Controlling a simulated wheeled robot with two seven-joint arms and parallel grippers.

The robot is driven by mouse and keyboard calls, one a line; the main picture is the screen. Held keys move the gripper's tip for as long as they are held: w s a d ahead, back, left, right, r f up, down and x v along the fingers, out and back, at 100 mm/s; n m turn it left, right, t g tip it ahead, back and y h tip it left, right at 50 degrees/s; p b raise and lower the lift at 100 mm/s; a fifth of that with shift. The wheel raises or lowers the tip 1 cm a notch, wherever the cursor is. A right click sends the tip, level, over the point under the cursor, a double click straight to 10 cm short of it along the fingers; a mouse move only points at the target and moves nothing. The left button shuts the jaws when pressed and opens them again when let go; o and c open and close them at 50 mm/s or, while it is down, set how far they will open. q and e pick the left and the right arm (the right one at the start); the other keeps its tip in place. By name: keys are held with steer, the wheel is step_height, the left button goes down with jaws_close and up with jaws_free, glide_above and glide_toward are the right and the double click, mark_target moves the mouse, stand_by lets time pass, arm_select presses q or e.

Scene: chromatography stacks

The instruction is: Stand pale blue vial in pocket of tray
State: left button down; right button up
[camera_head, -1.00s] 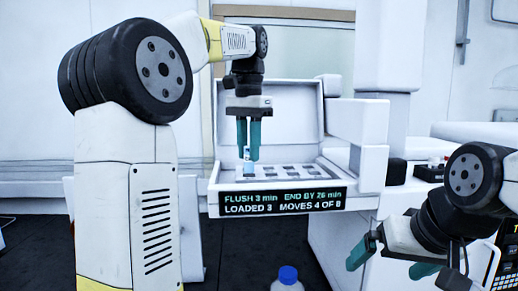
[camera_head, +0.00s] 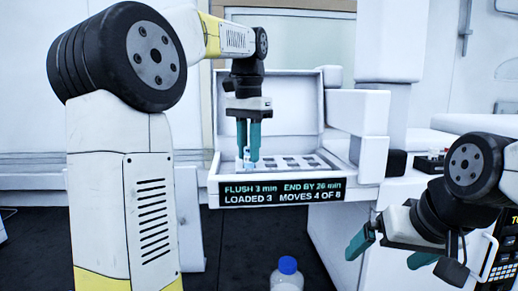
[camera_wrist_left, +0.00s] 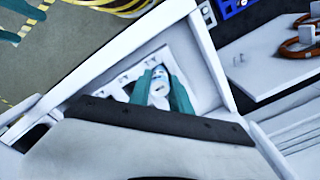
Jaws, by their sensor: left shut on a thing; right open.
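The pale blue vial (camera_head: 247,160) is upright, or nearly so, between the fingers of my left gripper (camera_head: 248,157), which is shut on it. They are at the left part of the white tray (camera_head: 330,172) with dark pockets. In the left wrist view the vial (camera_wrist_left: 158,88) shows a pale blue top and a whitish body between the teal fingers. Its lower end is hidden, so I cannot tell whether it is inside a pocket. My right gripper (camera_head: 388,250) is open and empty at the lower right, away from the tray.
A raised white lid (camera_head: 290,105) stands behind the tray, and a white block (camera_head: 358,112) is at its right. A display panel (camera_head: 282,191) is on the tray's front, reading "LOADED 3". A blue-capped bottle (camera_head: 287,275) stands low in front.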

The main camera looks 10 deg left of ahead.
arm_select(q)
steer(key=shift+f, duration=0.2)
steer(key=shift+f, duration=0.45)
steer(key=c, duration=0.7)
jaws_free()
steer(key=shift+r, duration=0.1)
steer(key=shift+r, duration=3.45)
